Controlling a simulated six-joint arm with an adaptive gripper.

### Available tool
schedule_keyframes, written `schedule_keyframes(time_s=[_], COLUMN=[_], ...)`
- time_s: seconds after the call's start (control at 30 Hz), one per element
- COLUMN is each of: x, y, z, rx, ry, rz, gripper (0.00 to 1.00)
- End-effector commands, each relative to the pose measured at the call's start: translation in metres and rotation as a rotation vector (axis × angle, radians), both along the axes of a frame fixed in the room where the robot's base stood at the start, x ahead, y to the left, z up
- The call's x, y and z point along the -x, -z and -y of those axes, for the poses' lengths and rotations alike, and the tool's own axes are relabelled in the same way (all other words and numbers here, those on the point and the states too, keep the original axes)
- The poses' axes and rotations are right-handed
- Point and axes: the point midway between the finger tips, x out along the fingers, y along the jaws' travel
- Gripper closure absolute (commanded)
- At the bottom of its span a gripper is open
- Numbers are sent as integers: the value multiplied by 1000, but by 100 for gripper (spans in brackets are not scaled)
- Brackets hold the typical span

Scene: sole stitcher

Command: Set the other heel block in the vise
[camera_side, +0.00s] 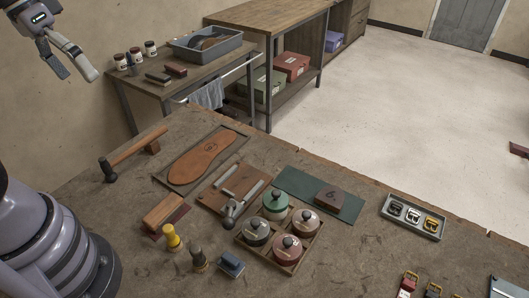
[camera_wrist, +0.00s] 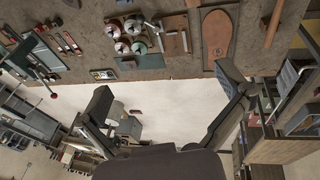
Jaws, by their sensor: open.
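A dark brown block (camera_side: 331,198) with a mark on its top lies on a green mat (camera_side: 290,182) on the bench in the side view. It looks like a heel block. I cannot make out a second one. My gripper (camera_side: 75,68) is high at the upper left in the side view, far from the block. In the wrist view my gripper (camera_wrist: 168,95) has its fingers spread wide with nothing between them. No vise shows clearly; a red part with a dark bar (camera_wrist: 52,92) at the left of the wrist view may belong to one, but I cannot tell.
A sole on a board (camera_side: 205,155), a hammer (camera_side: 130,160), a tool board (camera_side: 232,188), a crate of lidded tins (camera_side: 278,230) and a buckle tray (camera_side: 413,216) crowd the bench. A side table (camera_side: 185,75) stands behind. Bare bench shows right of the tins.

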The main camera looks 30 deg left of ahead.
Motion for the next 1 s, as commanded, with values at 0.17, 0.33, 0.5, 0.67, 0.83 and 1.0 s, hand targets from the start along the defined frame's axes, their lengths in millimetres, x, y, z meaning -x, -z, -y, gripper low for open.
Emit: schedule_keyframes(time_s=[0.17, 0.33, 0.5, 0.67, 0.83, 1.0], x=[22, 29, 29, 29, 20, -21], y=[-20, -25, -25, -25, -24, -14], z=[-39, -50, -50, -50, -42, 9], rx=[-164, -220, -222, -221, -182, 7], ry=[-15, -23, -22, -22, -25, -79], rz=[211, 271, 271, 271, 250, 128], gripper=[0, 0, 0, 0, 0, 0])
